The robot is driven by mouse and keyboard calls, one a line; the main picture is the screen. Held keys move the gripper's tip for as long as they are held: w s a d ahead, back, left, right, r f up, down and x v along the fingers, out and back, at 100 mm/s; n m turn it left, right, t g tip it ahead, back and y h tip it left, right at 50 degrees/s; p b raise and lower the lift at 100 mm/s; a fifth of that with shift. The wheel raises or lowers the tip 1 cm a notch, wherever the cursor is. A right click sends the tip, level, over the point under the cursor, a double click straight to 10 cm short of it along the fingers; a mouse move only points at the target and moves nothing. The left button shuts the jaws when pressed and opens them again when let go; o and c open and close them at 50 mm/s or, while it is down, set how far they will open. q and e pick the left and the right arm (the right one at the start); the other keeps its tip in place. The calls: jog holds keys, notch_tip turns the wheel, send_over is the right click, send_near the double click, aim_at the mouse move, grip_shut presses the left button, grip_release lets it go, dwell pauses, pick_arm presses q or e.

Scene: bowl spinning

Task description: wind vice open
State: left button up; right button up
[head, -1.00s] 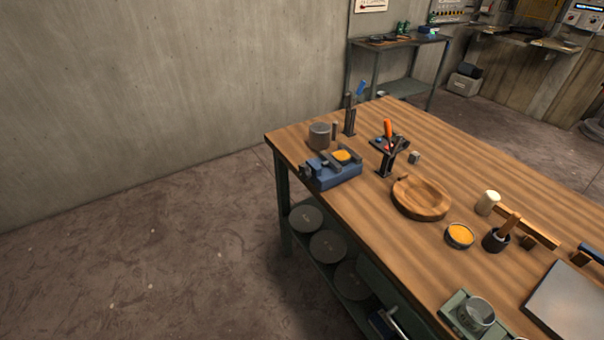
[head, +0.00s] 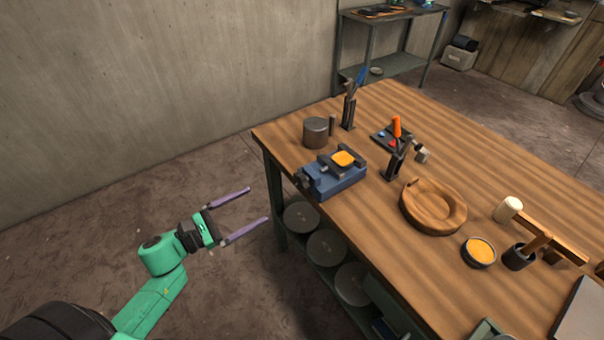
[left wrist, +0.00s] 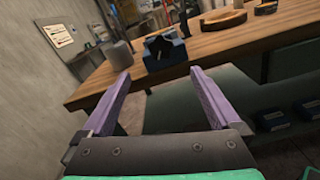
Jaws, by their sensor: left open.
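The blue vice (head: 337,181) sits at the near left corner of the wooden bench, with dark jaws and a yellow-orange piece (head: 343,158) at its jaws. Its dark front end faces left, over the bench edge; whether a handle is there is too small to tell. My left gripper (head: 259,204) is open and empty, with purple fingers spread, in the air left of the bench and apart from the vice. In the left wrist view the vice (left wrist: 165,52) shows ahead, between and beyond the fingertips (left wrist: 160,72). My right gripper is not in view.
A grey cylinder (head: 315,132) stands behind the vice. A tool holder (head: 394,160) with an orange handle and a wooden bowl (head: 433,205) stand to the right. Dark round discs (head: 326,249) lie on the lower shelf. The floor left of the bench is clear.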

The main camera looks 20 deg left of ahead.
aim_at(298, 183)
pick_arm(q)
jog(key=p+x, duration=0.3)
jog(key=x, duration=1)
jog(key=shift+r+p, duration=0.15)
jog(key=shift+p, duration=0.2)
jog(key=shift+w+d, duration=0.2)
jog(key=shift+d, duration=0.15)
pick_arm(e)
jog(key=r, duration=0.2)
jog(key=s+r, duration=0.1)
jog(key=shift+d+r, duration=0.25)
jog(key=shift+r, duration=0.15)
pick_arm(q)
jog(key=c, duration=1.4)
